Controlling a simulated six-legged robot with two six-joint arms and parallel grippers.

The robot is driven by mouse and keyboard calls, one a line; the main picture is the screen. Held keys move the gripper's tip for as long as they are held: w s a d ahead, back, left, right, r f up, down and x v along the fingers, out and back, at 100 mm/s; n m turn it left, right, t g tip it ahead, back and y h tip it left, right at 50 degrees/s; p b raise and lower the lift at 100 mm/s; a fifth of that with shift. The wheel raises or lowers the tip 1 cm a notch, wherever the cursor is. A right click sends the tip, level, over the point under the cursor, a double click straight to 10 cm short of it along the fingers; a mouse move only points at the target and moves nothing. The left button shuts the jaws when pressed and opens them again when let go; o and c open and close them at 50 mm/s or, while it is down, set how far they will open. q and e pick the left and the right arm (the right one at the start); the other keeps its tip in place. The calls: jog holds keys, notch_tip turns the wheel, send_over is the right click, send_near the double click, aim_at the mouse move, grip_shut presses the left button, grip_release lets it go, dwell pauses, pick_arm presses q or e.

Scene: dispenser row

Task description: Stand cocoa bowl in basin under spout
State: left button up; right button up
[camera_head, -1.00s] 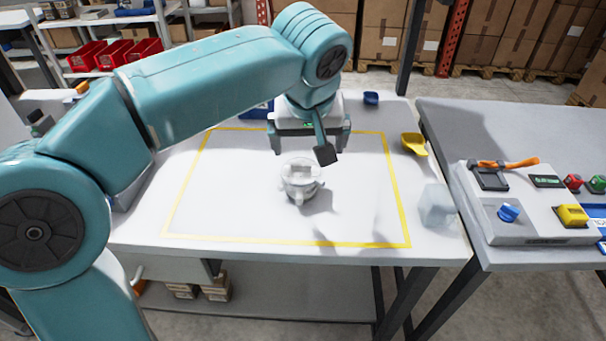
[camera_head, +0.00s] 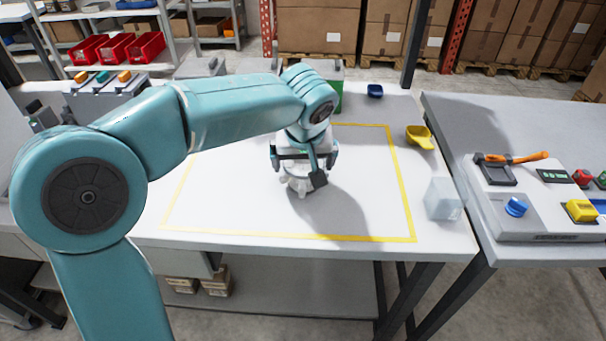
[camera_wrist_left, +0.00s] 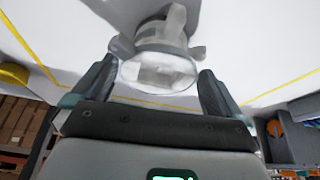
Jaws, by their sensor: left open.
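A small pale vessel with stubby lugs on its sides (camera_head: 298,187), perhaps the cocoa bowl, stands on the white table inside a yellow outline. In the left wrist view the vessel (camera_wrist_left: 158,68) shows a round pale rim, with its lugs sticking outward. My left gripper (camera_head: 298,173) is open, low over the vessel and partly hiding it. In the left wrist view the fingers of my left gripper (camera_wrist_left: 156,82) lie on either side of the rim, with small gaps showing. I cannot make out a basin or spout for certain. My right gripper is not in view.
A yellow scoop (camera_head: 420,137), a translucent block (camera_head: 443,199) and a small blue cup (camera_head: 375,91) stand right of the outline. A second table (camera_head: 450,120) to the right holds a control panel with a blue knob (camera_head: 515,207) and an orange-handled tool (camera_head: 520,158). The outlined area's right part is clear.

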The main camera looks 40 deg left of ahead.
aim_at(304, 165)
pick_arm(q)
jog(key=x, duration=0.3)
jog(key=shift+w+a+f, duration=0.1)
jog(key=shift+w, duration=0.15)
jog(key=shift+s, duration=0.15)
jog(key=c, duration=1)
jog(key=shift+o, duration=0.2)
